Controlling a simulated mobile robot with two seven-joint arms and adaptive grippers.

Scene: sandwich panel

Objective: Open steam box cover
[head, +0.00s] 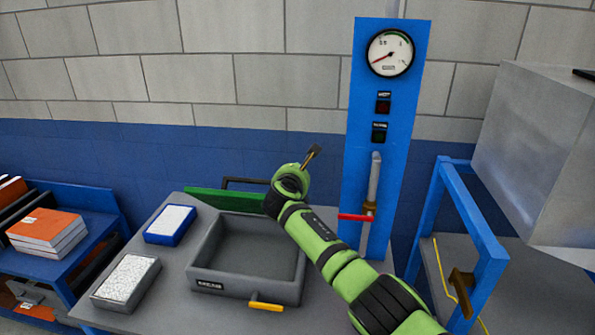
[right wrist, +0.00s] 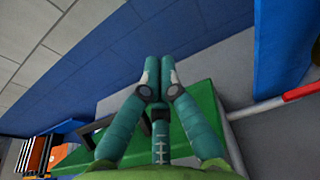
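The grey steam box (head: 198,246) sits on the table with its inside open to view and looking empty. Its green cover (head: 212,202) is at the box's back edge, raised clear of the opening, with a dark handle (head: 245,182) behind it. The cover also shows in the right wrist view (right wrist: 203,112), below and behind my fingers. My right gripper (right wrist: 158,82) has its teal fingers drawn together at the tips, with nothing visible between them. My left gripper is out of view.
A yellow handle (head: 266,306) sticks out at the box's front. A blue panel (head: 376,110) with a gauge (head: 390,53) and a red lever (head: 356,217) stands behind right. A blue-rimmed tray (head: 151,238) and a white-topped block (head: 126,279) lie left of the box.

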